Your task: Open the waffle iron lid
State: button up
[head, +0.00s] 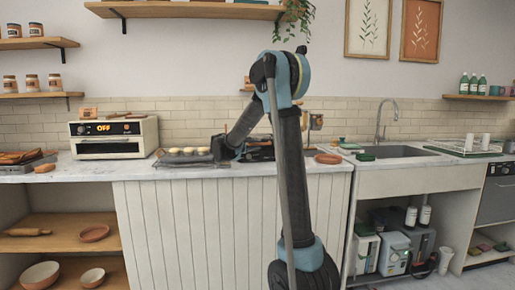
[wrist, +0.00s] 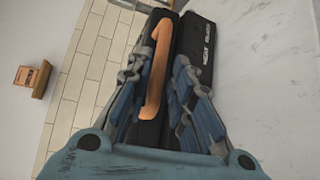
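The waffle iron (wrist: 198,50) is a dark appliance with pale lettering in the wrist view. A copper-coloured bar handle (wrist: 156,68) runs along its dark body. My gripper (wrist: 160,62) is open, with one finger on each side of the handle and space between the fingers. I cannot tell whether either finger touches it. In the head view my gripper (head: 226,150) is low at the counter. The dark waffle iron (head: 260,154) is beside it, partly hidden behind my arm. Whether its lid is fully closed is hard to tell.
A tray of pale round items (head: 186,152) lies left of my gripper. A cream oven (head: 113,137) reading OFF stands farther left. A terracotta dish (head: 328,158) lies right of my arm, before the sink (head: 395,152). The tiled wall is close behind.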

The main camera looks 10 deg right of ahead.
aim_at(257, 144)
jog(key=shift+x, duration=1.95)
grip_shut()
jog(key=shift+r, duration=0.1)
